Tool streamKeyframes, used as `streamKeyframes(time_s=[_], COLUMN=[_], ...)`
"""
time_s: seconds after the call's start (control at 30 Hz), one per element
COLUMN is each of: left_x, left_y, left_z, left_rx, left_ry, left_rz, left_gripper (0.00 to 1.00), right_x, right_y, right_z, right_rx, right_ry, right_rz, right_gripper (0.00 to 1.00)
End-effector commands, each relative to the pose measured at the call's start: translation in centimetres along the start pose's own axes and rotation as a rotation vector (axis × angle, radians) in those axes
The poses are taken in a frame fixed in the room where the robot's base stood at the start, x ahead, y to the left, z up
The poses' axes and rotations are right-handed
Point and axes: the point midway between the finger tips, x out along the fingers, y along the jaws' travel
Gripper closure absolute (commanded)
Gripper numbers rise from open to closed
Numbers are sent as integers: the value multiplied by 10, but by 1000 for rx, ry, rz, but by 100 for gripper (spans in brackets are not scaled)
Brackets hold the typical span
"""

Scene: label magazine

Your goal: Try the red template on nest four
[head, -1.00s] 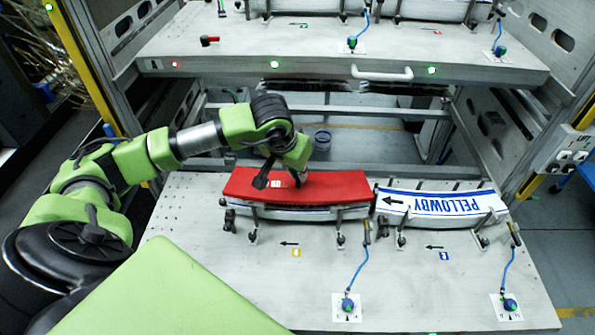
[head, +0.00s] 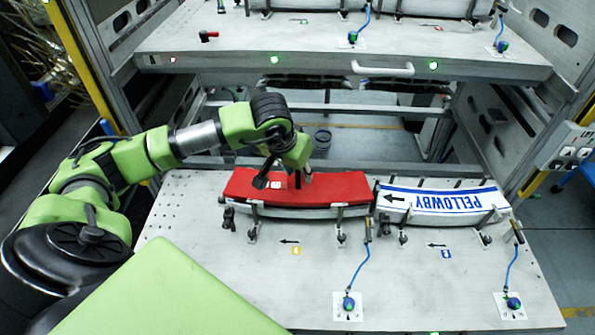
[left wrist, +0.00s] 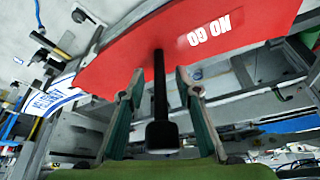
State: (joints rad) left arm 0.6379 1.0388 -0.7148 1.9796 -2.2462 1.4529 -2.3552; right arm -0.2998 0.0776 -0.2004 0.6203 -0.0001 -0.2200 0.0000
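The red template (head: 340,188) is a curved plate marked NO GO. It lies over the left nest (head: 285,212) of the lower table, behind the yellow label (head: 296,251), which seems to read 4. It hides most of that nest's top. My left gripper (head: 290,178) is just above the template. In the left wrist view, my left gripper (left wrist: 160,75) has its fingers apart, one on each side of the template's black handle (left wrist: 160,105), with gaps showing. The red plate also fills the top of that view (left wrist: 230,30). My right gripper is not in view.
To the right, a nest holds white labels (head: 440,201) reading PELLOWBY, with a blue tag (head: 445,254) in front. Clamps and two blue-corded knobs (head: 348,304) stand along the front. An upper shelf (head: 340,60) with a handle spans the back. The table front is largely clear.

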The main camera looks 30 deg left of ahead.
Motion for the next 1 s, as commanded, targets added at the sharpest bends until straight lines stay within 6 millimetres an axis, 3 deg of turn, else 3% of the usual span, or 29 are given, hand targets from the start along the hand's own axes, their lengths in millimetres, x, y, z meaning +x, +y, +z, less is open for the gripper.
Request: streamKeyframes(time_s=[0.37, 0.8, 1.0], left_x=[-7, -93, -116], left_y=[0, 0, 0], left_z=[1, 0, 0], left_rx=[0, 1, 0], left_ry=[-2, 3, 1], left_rz=[-1, -1, -1], left_gripper=[70, 70, 70], right_x=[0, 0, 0], right_y=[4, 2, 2], right_z=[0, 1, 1], right_rx=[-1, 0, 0], right_ry=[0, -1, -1], right_rz=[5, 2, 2], right_gripper=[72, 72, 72])
